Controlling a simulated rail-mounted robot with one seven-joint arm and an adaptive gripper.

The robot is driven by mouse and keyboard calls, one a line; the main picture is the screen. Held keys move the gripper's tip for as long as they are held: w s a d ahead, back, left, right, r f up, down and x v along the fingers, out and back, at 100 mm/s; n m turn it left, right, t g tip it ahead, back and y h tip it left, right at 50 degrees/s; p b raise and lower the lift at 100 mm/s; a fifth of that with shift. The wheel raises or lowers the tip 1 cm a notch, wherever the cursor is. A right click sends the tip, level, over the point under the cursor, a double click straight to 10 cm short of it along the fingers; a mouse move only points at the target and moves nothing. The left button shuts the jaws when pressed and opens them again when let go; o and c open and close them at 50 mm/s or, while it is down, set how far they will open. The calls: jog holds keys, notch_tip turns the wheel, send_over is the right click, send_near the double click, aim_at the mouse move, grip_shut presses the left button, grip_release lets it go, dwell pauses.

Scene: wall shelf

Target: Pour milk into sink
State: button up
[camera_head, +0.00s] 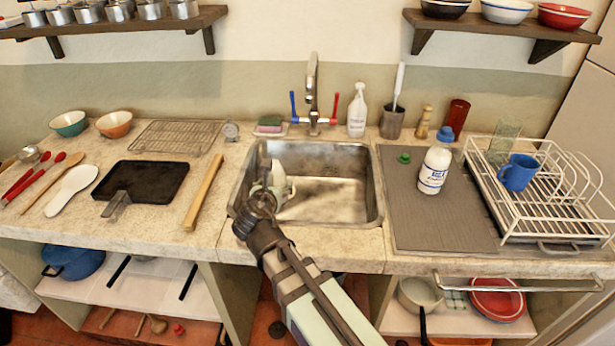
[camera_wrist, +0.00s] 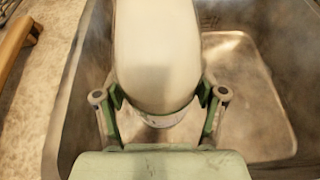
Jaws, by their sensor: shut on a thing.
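My gripper (camera_head: 264,192) is over the left part of the sink (camera_head: 340,185). It is shut on a smooth white container (camera_wrist: 158,50), with one green finger on each side in the wrist view (camera_wrist: 160,98). In the head view the white container (camera_head: 279,174) is mostly hidden behind my gripper. Its opening, its exact tilt and any flow of milk cannot be made out. A white bottle with a blue cap and a label (camera_head: 433,170) stands upright on the grey mat (camera_head: 435,220), right of the sink. A small green cap (camera_head: 404,158) lies on that mat.
The tap (camera_head: 313,95) rises behind the sink, beside a white spray bottle (camera_head: 357,110). A dish rack (camera_head: 540,200) with a blue mug (camera_head: 517,172) is at right. A wooden bar (camera_head: 204,192) and a black pan (camera_head: 143,181) lie left of the sink.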

jog(key=shift+p, duration=0.3)
jog(key=shift+w+f+m+g+y+p, duration=0.15)
jog(key=shift+m+g+y+p, duration=0.15)
jog(key=shift+g+y+p, duration=0.15)
jog(key=shift+f+m+g+y+p, duration=0.5)
jog(key=shift+f+g+p, duration=0.1)
jog(key=shift+g, duration=0.15)
jog(key=shift+d+f+m+g+y+p, duration=0.2)
jog(key=shift+f+m+g+y+p, duration=0.2)
jog(key=shift+g, duration=0.3)
jog(key=shift+w+f, duration=0.1)
jog(key=shift+f, duration=0.1)
jog(key=shift+w+d+f+m+g+y, duration=0.15)
jog(key=shift+f+m+g+y, duration=0.15)
jog(key=shift+f+g+y, duration=0.35)
jog(key=shift+f+m+g+y, duration=0.25)
jog(key=shift+m+g+y, duration=0.05)
jog(key=shift+m+g, duration=0.1)
dwell(0.9)
jog(key=shift+s+a+r+m+g+y+p, duration=0.25)
jog(key=shift+r+y+p, duration=0.2)
jog(key=shift+p, duration=0.25)
jog(key=shift+s+a+r+m+g+y+p, duration=0.15)
jog(key=shift+s+a+r+g+y+p, duration=0.15)
jog(key=shift+r+p, duration=0.3)
dwell(0.5)
